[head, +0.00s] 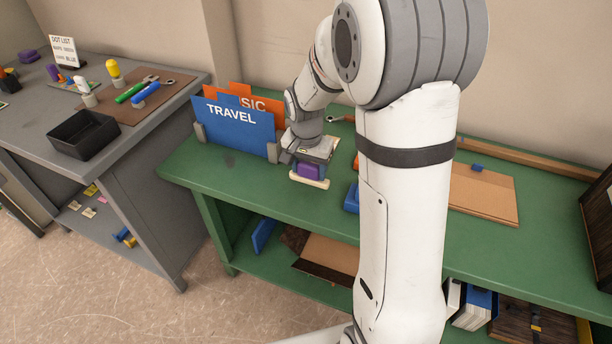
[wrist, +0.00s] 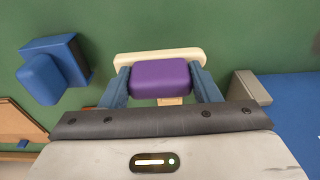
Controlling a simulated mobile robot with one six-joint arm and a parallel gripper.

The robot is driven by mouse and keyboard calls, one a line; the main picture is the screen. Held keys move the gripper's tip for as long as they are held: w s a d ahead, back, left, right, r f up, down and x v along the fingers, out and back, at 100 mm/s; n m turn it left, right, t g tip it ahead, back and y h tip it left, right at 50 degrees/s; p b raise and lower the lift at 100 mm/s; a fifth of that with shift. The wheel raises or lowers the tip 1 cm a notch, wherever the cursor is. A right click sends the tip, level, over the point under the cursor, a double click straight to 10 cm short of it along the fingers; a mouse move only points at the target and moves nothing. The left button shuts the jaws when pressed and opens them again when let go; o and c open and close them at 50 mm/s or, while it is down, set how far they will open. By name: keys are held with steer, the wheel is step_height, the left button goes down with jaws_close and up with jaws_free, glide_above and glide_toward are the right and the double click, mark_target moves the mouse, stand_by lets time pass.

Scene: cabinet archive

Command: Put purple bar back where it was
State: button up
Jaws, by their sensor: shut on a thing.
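The purple bar (wrist: 160,78) sits between the two blue fingers of my gripper (wrist: 161,84) in the wrist view. The fingers touch it on both sides. In the head view the purple bar (head: 310,171) shows below my gripper (head: 308,160), over the green bench. A cream strip (wrist: 142,57) lies just past the bar in the wrist view. In the head view this cream piece (head: 309,182) is right under or in front of the bar. I cannot tell whether the bar rests on it.
Blue TRAVEL (head: 233,124) and orange (head: 262,104) dividers stand between grey bookends to the left. A blue block (head: 351,198) is to the right on the green bench (head: 215,170). A cardboard piece (head: 485,195) lies farther right. A grey table (head: 30,115) with a black tray (head: 84,134) stands left.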

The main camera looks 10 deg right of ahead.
mark_target(309, 178)
steer(key=shift+f, duration=1.35)
steer(key=shift+f, duration=0.15)
steer(key=o, duration=1)
steer(key=shift+c, duration=0.2)
